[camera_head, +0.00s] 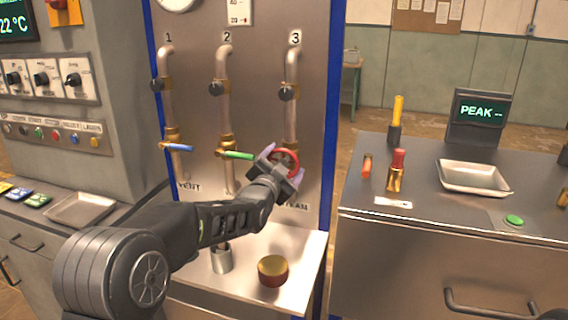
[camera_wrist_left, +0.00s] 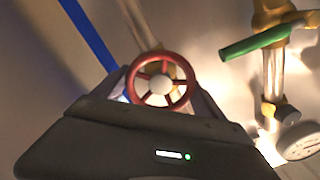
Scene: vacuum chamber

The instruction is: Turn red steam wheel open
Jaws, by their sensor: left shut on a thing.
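The red steam wheel (camera_head: 292,160) is mounted on pipe 3 of the upright metal panel, above the STEAM label. My left gripper (camera_head: 279,170) is at the wheel, with its fingers on either side of the rim, and is shut on it. The gripper hides part of the wheel in the head view. My right gripper is in neither view.
A green lever (camera_head: 237,155) on pipe 2 and a blue lever (camera_head: 178,147) on pipe 1 are left of the wheel. A metal cup (camera_head: 221,259) and a red-gold bowl (camera_head: 273,270) stand on the ledge below. A counter (camera_head: 420,222) with a tray (camera_head: 474,177) is at right.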

